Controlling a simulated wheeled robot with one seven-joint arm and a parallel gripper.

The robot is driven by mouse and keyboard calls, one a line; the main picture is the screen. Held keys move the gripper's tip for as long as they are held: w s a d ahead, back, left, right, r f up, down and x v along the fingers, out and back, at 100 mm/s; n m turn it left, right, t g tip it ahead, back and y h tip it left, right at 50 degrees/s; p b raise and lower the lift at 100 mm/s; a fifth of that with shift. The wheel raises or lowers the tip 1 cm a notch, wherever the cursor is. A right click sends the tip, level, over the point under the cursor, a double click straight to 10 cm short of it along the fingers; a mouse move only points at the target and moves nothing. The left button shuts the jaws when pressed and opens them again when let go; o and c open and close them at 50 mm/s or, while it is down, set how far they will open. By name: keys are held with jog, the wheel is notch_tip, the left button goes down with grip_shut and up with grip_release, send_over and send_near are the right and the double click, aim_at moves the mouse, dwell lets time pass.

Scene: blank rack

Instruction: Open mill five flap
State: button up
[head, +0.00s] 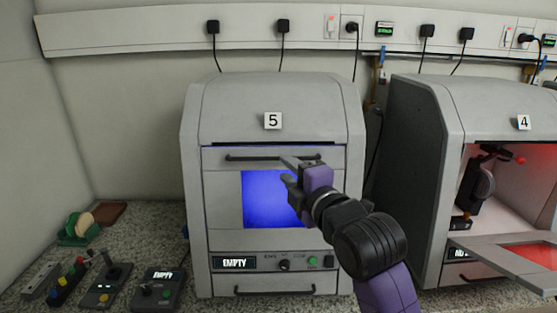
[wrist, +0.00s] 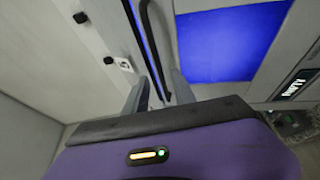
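Mill five (head: 273,95) is a grey box with a "5" label on its upper hood. Its front flap (head: 222,200) looks shut, with a blue-lit window (head: 262,205) and a dark horizontal bar handle (head: 250,158) along the top. My gripper (head: 288,170) is in front of the right part of the handle, fingers pointing at the flap. In the wrist view the fingers (wrist: 160,92) are apart, and the handle (wrist: 150,40) runs down into the gap between them. I cannot tell whether the bar is between the fingers in depth or just ahead. Neither finger visibly presses on it.
Mill four (head: 523,122) stands at the right with its flap (head: 520,262) lowered open and a red-lit interior. Below mill five's flap are an "EMPTY" display (head: 234,263), a knob and a lower handle. Control boxes (head: 158,290) lie at the bench's front left.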

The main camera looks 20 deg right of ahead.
jog(key=w, duration=0.2)
jog(key=w+p, duration=0.1)
jog(key=w, duration=0.2)
jog(key=shift+w+a, duration=0.2)
jog(key=shift+w, duration=0.05)
jog(key=shift+c, duration=0.2)
grip_shut()
jog(key=shift+f, duration=0.1)
dwell(1.0)
